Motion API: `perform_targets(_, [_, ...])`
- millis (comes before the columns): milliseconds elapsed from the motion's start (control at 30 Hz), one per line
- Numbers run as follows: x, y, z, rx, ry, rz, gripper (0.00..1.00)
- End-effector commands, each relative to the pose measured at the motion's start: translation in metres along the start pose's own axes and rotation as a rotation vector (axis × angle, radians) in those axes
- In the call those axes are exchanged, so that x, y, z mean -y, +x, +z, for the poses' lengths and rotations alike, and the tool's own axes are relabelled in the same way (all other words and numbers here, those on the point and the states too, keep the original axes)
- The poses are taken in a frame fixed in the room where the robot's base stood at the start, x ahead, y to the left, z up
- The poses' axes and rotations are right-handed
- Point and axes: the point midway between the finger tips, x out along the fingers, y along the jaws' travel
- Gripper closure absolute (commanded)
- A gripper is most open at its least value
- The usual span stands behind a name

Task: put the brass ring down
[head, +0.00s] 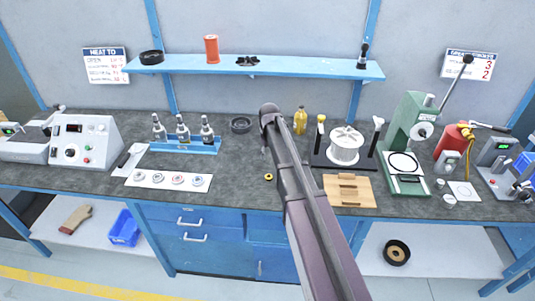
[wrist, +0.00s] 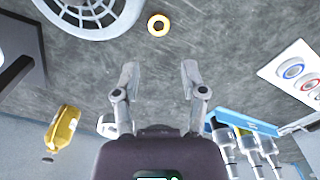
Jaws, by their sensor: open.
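The brass ring (head: 268,177) lies flat on the dark bench top, left of the wooden block. In the wrist view the brass ring (wrist: 158,25) is near the top edge, beyond my fingertips with bare bench around it. My gripper (wrist: 158,75) is open, with nothing between its fingers, and does not touch the ring. In the head view my arm hides most of the gripper.
A white finned housing (head: 344,147) stands in a black stand right of my arm. A white card (head: 168,181) with several rings lies left.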

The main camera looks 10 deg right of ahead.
Motion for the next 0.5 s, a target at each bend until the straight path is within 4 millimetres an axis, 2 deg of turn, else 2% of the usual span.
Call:
perform_targets(167, [0.013, 0.000, 0.038, 0.000, 0.025, 0.000, 0.45])
perform_targets(267, [0.024, 0.000, 0.068, 0.000, 0.047, 0.001, 0.45])
perform_targets(500, [0.051, 0.000, 0.154, 0.001, 0.117, 0.002, 0.45])
